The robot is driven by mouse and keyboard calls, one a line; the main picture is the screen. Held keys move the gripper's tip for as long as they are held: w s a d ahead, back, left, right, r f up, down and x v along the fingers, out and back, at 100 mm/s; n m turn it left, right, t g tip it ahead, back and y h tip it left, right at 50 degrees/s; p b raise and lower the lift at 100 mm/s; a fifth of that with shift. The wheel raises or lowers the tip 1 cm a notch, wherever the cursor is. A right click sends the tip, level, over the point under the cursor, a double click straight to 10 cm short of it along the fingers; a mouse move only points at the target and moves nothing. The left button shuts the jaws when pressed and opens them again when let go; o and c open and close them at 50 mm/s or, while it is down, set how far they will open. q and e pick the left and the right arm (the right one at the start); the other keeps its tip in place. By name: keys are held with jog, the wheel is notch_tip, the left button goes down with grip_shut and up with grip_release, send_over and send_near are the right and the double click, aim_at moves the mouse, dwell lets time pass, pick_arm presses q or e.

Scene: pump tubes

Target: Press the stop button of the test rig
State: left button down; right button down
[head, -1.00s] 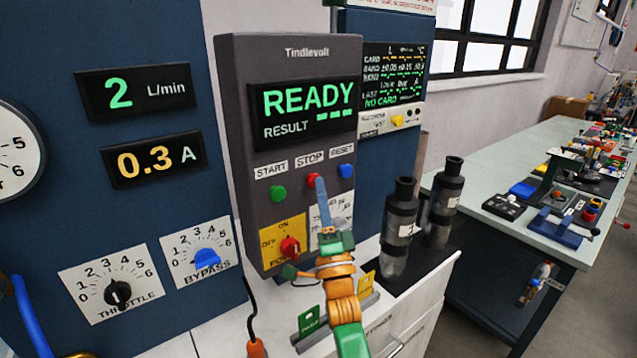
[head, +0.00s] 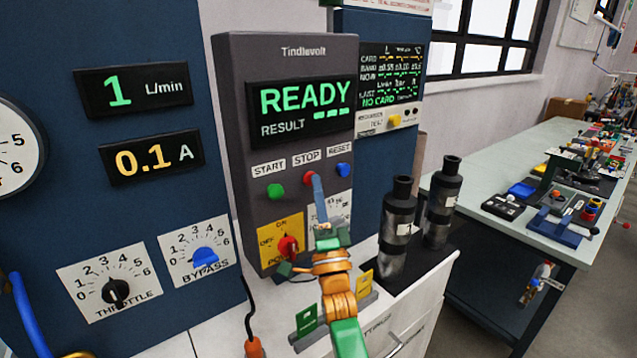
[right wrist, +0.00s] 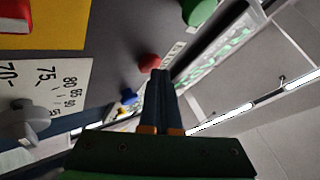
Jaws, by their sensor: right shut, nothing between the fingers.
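The red stop button (head: 309,177) sits under the STOP label on the dark grey Tindlevolt rig box (head: 290,55), between the green start button (head: 277,191) and the blue reset button (head: 343,170). My right gripper (head: 315,182) is shut and empty. Its blue fingertips are at the stop button and partly cover it in the head view. In the right wrist view the red button (right wrist: 149,62) shows just beyond the fingertips (right wrist: 158,75); whether they touch it, I cannot tell. The display (head: 305,108) reads READY. My left gripper is not in view.
Below the buttons is a red power knob (head: 288,246) on a yellow plate (head: 268,236). Two dark cylinders (head: 396,240) (head: 441,205) stand to the right. The blue panel at left has throttle (head: 116,292) and bypass (head: 205,257) knobs.

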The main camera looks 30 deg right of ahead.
jog(key=shift+r, duration=0.1)
jog(key=shift+y, duration=0.3)
jog(key=s+p, duration=0.3)
jog(key=s, duration=0.2)
jog(key=shift+s+f+p, duration=0.2)
jog(key=shift+s+p, duration=0.05)
jog(key=shift+p, duration=0.15)
jog(key=shift+w, duration=0.1)
jog(key=shift+d, duration=0.1)
jog(key=shift+f, duration=0.1)
